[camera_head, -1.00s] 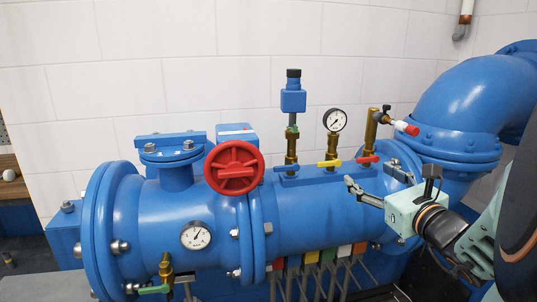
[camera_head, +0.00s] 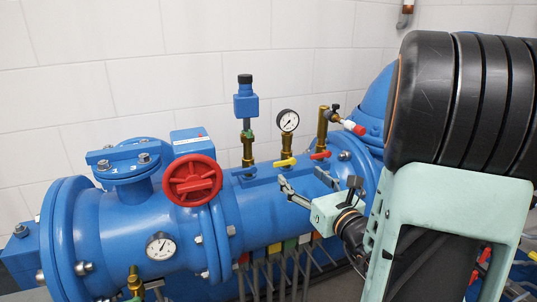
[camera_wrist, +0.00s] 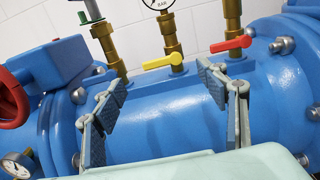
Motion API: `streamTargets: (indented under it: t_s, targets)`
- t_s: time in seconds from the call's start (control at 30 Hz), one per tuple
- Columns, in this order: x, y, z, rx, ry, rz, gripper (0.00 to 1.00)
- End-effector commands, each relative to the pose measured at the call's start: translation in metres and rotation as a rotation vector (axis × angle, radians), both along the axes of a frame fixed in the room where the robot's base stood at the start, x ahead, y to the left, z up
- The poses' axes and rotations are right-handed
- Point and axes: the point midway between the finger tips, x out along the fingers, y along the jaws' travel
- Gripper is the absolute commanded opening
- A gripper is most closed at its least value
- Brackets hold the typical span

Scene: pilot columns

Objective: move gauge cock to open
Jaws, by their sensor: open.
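The gauge cock has a yellow lever (camera_head: 285,162) on a brass stem below a round white-faced pressure gauge (camera_head: 288,121), on top of the blue pipe. The yellow lever (camera_wrist: 163,62) lies roughly sideways in the wrist view, with the gauge (camera_wrist: 157,4) cut off above it. My gripper (camera_head: 304,183) is open and empty, just in front of and below the lever. In the wrist view the two fingers of my gripper (camera_wrist: 161,74) stand wide apart, with the lever seen between their tips. I see no contact with it.
A red lever (camera_head: 320,155) on a neighbouring brass stem is close to my right finger. A green-handled valve with a blue top (camera_head: 246,103) stands left. A red handwheel (camera_head: 192,180) is further left. The blue pipe (camera_wrist: 160,125) lies close beneath my fingers.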

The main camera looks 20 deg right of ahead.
Motion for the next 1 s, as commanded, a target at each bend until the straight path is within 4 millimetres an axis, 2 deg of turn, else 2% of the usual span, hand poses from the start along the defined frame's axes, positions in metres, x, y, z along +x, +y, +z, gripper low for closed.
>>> streamTargets:
  t_s: [0.2,0.4,0.57,0.83,1.0]
  targets:
    - [0.045,0.002,0.001,0.0,0.0,0.003,0.67]
    - [0.072,0.003,0.0,-0.001,0.0,0.001,0.67]
    - [0.08,0.003,0.0,-0.001,-0.001,-0.001,0.67]
    - [0.081,0.003,0.0,-0.001,0.0,-0.001,0.67]
    - [0.081,0.003,0.0,-0.001,0.0,-0.001,0.48]
